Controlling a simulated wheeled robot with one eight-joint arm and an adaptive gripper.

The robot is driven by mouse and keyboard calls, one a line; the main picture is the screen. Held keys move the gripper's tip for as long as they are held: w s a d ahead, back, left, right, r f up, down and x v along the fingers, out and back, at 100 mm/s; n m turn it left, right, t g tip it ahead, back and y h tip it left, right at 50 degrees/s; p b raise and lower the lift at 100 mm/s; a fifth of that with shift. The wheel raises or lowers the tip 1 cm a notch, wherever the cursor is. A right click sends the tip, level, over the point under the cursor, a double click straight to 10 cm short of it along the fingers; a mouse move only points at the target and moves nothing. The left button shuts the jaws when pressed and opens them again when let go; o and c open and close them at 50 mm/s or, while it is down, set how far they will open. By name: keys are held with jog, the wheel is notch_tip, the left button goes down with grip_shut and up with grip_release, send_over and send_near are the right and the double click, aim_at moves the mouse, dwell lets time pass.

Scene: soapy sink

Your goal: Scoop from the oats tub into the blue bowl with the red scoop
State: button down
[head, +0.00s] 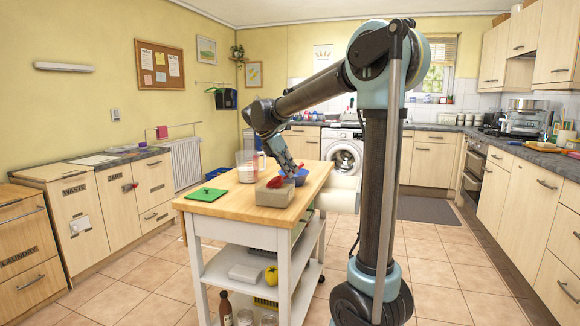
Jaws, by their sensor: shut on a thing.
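My gripper (292,170) is over the wooden-topped trolley and is shut on the red scoop (276,182). The scoop's red part shows just left of the fingers, above or at the back edge of a grey-beige open tub (275,197), likely the oats tub. I cannot tell whether the scoop touches the tub or holds any oats. The blue bowl (300,180) stands behind and right of the tub, partly hidden by the gripper. The insides of the tub and the bowl are too small to make out.
A clear and white jug (246,167) stands left of the tub, behind a green board (207,194). The wooden trolley top (241,207) is bare at its front. Its lower shelf holds a yellow pepper (271,275) and a white box (245,273).

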aim_at(285, 177)
jog(key=shift+s+a+f, duration=0.1)
jog(key=shift+a+f, duration=0.1)
jog(key=shift+f, duration=0.55)
jog(key=shift+s+a+f, duration=0.1)
jog(key=shift+a+f, duration=0.1)
jog(key=shift+f, duration=0.55)
jog(key=shift+s+a+f, duration=0.15)
jog(key=shift+s+f, duration=0.1)
jog(key=shift+f, duration=0.25)
jog(key=shift+s+a+r, duration=0.1)
jog(key=shift+s+r, duration=0.1)
jog(key=shift+r, duration=0.05)
jog(key=shift+w+r, duration=0.45)
jog(key=shift+r, duration=0.15)
jog(key=shift+s+r, duration=0.1)
jog(key=shift+r, duration=0.35)
jog(key=shift+d+r, duration=0.2)
jog(key=shift+r, duration=1.9)
jog(key=shift+w+d+r+g+y, duration=0.3)
jog(key=shift+d+y, duration=0.1)
jog(key=shift+y, duration=0.2)
jog(key=shift+w+d+r+g+y, duration=0.15)
jog(key=shift+d+r+g+y, duration=0.2)
jog(key=shift+y, duration=0.25)
jog(key=shift+w+d+r+g+y, duration=0.15)
jog(key=shift+d+g+y, duration=0.1)
jog(key=shift+y, duration=0.25)
jog(key=shift+w+d+r+g+y, duration=0.15)
jog(key=shift+d+y, duration=0.1)
jog(key=shift+y, duration=0.25)
